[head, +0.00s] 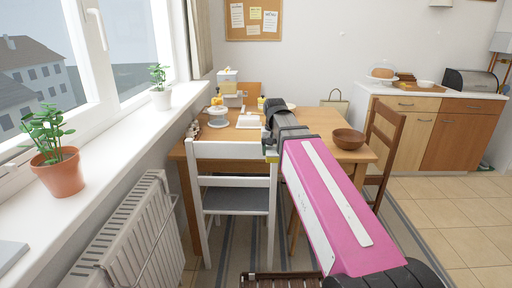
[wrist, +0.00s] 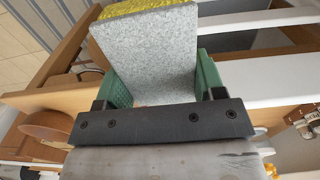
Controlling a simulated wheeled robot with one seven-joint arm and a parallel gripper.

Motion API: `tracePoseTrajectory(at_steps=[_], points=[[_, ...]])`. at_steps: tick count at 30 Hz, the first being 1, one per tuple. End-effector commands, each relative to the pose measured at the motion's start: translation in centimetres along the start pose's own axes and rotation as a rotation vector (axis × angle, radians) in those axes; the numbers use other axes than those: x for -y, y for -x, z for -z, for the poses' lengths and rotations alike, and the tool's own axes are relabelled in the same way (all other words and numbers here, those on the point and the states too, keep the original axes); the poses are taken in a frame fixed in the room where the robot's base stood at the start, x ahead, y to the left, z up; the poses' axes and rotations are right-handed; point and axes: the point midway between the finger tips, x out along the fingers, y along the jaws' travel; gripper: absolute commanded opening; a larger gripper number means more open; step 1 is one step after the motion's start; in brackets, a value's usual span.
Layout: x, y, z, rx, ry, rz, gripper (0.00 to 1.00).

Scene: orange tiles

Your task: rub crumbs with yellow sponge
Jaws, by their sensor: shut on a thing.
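The sponge (wrist: 155,50) fills the upper middle of the wrist view. It has a broad grey face and a yellow layer along its top edge. My gripper (wrist: 163,78) is shut on it, with a green finger on each side. In the head view my gripper (head: 270,152) is over the white chair's back at the near edge of the wooden table (head: 320,119). The sponge is mostly hidden behind my arm there. I cannot make out any crumbs in either view.
The white chair (head: 232,151) stands at the table's near side. A brown bowl (head: 348,140) sits at the table's right, beside a brown chair (head: 386,128). White dishes (head: 218,122) and small items crowd the table's left. A radiator (head: 125,235) and window sill line the left.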

Motion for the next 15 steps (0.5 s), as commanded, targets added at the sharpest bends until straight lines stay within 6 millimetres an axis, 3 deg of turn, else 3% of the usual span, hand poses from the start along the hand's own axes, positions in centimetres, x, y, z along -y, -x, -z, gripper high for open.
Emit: tracePoseTrajectory(at_steps=[3,8,15], points=[[-3.2,-0.8,-0.2,0.001,0.0,0.0,0.44],[-6.9,-1.7,-0.4,0.001,0.004,0.0,0.44],[-9.9,-2.5,-0.4,0.0,0.011,0.0,0.44]])
